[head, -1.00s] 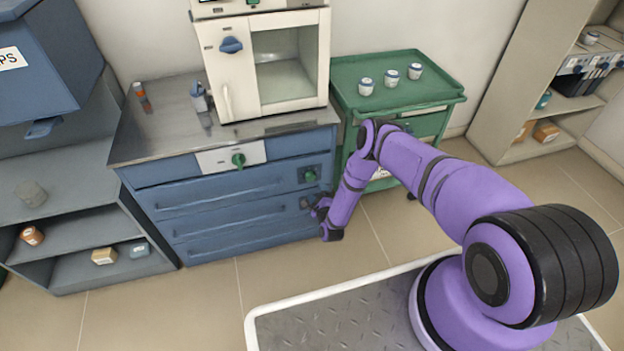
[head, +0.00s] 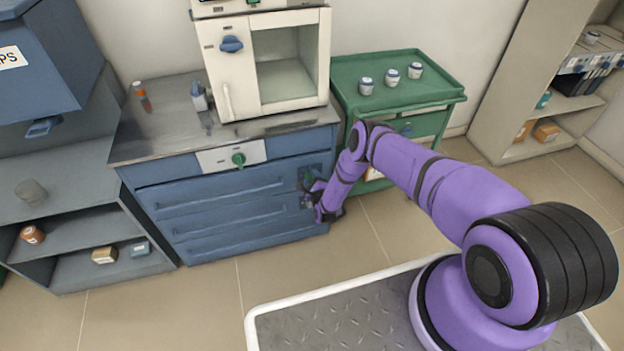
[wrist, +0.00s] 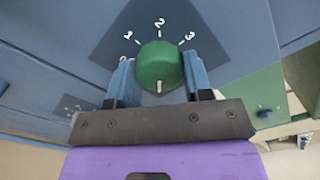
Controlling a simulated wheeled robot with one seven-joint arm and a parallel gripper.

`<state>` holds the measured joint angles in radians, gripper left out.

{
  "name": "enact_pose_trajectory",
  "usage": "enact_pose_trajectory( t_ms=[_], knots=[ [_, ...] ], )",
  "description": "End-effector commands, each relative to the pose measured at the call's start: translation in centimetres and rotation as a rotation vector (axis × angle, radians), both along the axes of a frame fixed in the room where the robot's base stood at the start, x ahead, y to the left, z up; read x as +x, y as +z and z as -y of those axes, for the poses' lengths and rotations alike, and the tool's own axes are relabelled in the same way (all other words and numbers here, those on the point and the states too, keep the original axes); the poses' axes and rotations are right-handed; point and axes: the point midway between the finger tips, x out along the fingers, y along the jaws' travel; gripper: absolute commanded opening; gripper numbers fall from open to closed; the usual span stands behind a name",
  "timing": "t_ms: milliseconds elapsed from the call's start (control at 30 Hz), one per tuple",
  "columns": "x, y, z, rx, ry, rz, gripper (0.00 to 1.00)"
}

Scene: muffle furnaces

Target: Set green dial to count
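The wrist view shows a green dial (wrist: 158,62) on a dark square plate (wrist: 205,52) marked 1, 2 and 3, with a mark partly hidden at the left. A white line on the dial's knob lies at its bottom, away from the numbers. My gripper (wrist: 159,76) is open, with one blue finger on each side of the dial. The gaps are too small to tell whether they touch. In the head view my gripper (head: 313,190) is at the right end of the blue drawer cabinet (head: 220,215), largely covering that plate.
A furnace (head: 228,70) with a blue knob stands on top. Three white jars (head: 391,76) stand on a green cart (head: 440,93) right of the cabinet. Floor in front is clear.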

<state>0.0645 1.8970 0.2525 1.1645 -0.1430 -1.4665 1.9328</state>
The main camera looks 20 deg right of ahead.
Motion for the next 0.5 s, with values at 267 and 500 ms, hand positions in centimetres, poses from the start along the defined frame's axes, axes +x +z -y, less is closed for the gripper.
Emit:
enact_pose_trajectory(
  t_ms=[267, 500],
  knots=[
    [-0.02, 0.0, 0.0, -0.004, 0.0, 0.0, 0.22],
    [-0.01, 0.02, -0.02, -0.068, 0.001, 0.001, 0.22]
  ],
)
